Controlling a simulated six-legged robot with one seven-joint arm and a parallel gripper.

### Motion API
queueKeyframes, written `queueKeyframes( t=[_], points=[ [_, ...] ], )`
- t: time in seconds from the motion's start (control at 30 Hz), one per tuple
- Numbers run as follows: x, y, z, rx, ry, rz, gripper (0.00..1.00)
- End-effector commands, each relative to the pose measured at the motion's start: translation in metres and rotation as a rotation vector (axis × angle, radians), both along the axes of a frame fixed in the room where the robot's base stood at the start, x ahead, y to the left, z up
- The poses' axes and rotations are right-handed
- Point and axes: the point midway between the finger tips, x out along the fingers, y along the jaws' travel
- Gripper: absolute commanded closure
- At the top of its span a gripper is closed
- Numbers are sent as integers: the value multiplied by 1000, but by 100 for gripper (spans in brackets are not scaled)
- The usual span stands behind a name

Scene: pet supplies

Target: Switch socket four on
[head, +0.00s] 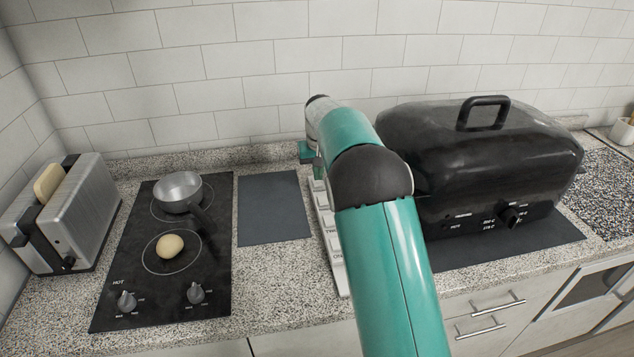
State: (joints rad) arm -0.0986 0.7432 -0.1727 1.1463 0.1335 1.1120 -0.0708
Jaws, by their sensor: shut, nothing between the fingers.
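A pale grey socket strip (328,222) lies on the counter, running from front to back, left of my arm. Raised switch pieces show along it, and lettering that seems to read "ON" is near its front end. My arm covers its right side and part of its far end, so I cannot tell which socket is number four or how its switch is set. My gripper (308,154) points down at the strip's far end, partly hidden by my arm. It is shut and empty; I cannot tell whether it touches the strip.
A black lidded roaster (475,150) stands close on the right. A dark mat (273,208) lies left of the strip. Further left are a black hob (140,270) with a pan (178,190) and a potato (170,246), and a toaster (75,215). A tiled wall (250,85) closes the back.

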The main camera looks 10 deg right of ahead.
Motion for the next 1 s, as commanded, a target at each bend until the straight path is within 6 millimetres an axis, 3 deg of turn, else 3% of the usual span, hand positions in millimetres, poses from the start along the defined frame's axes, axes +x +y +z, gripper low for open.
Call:
queueKeyframes(
  t=[1.0],
  points=[
    [0, 0, -8, 0, 0, 0, 100]
  ],
)
